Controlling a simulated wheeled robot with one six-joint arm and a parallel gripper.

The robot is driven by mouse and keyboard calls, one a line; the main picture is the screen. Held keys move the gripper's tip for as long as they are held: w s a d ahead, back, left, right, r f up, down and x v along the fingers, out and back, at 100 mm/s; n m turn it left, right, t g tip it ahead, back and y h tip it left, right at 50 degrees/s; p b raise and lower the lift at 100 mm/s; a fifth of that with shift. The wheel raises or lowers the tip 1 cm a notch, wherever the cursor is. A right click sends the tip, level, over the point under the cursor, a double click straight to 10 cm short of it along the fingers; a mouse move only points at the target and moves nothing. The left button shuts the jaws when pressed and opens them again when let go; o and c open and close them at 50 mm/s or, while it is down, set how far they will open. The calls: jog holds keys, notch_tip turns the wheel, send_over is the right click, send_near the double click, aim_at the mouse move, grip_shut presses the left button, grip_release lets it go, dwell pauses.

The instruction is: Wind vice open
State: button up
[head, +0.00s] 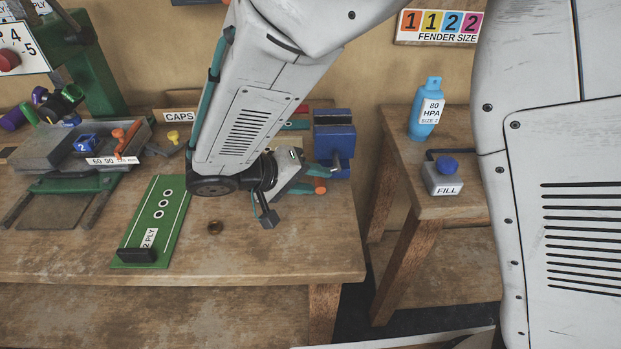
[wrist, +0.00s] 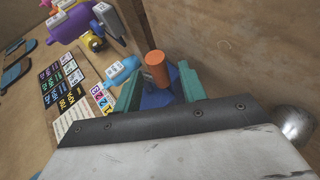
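The blue vice (head: 334,135) stands at the right end of the workbench, against the wall side. An orange cylindrical handle (head: 320,187) shows at its lower front, and it also shows in the wrist view (wrist: 156,68). A blue part (wrist: 158,98) lies behind the handle there. My gripper (head: 318,181) reaches in from the left, in front of the vice. In the wrist view its two green fingers (wrist: 158,84) are apart, one on each side of the handle, with visible gaps. The vice's jaws are too small to judge, and my arm hides part of the bench.
A grey tray (head: 100,150) stands farther left. A side table (head: 440,206) holds a blue bottle (head: 427,112) and a FILL box (head: 444,180).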

jog(key=v, duration=0.7)
jog(key=shift+s+a+r, duration=0.15)
jog(key=shift+a+r, duration=0.1)
jog(key=shift+a, duration=0.05)
jog(key=shift+f+n, duration=0.15)
jog(key=shift+n, duration=0.45)
jog(key=s+n, duration=0.1)
jog(key=s+d+f+n+g, duration=0.1)
jog(key=shift+s+f+y, duration=0.25)
jog(key=shift+y, duration=0.05)
jog(key=s+d+r+m+g+y, duration=0.1)
jog(key=s+d+r+y, duration=0.4)
jog(key=d, duration=0.9)
jog(key=s+d+r+m+g+y, duration=0.1)
jog(key=s+d+r+m+y, duration=0.3)
jog(key=d, duration=1)
jog(key=s+r, duration=0.2)
jog(key=s, duration=0.2)
jog(key=shift+s+r+y, duration=0.3)
jog(key=shift+s+y, duration=0.1)
